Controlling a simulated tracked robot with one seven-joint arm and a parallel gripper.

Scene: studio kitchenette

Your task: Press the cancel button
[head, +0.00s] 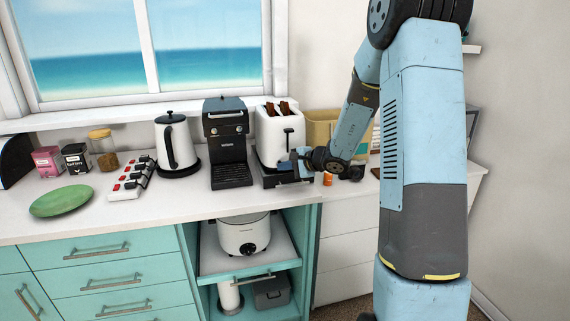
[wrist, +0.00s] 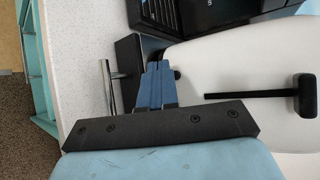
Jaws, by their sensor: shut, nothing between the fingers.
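The white toaster (head: 268,135) stands on the counter with two dark toast slices (head: 284,107) sticking up from its slots. Its black lever (head: 288,132) is on the front face; in the wrist view the toaster (wrist: 235,65) fills the right and the lever (wrist: 305,95) lies at the right edge. My gripper (head: 297,158) is at the lower front of the toaster, and its blue fingers (wrist: 157,70) are closed and empty. A small dark round part (wrist: 178,74) shows beside the fingertips; I cannot tell whether it is the cancel button or whether the fingers touch it.
A black coffee machine (head: 228,142) stands close left of the toaster, with a white kettle (head: 176,145) beyond. A switched power strip (head: 133,180) and green plate (head: 61,201) lie further left. A small orange item (head: 327,179) is right of my gripper. The front counter strip is clear.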

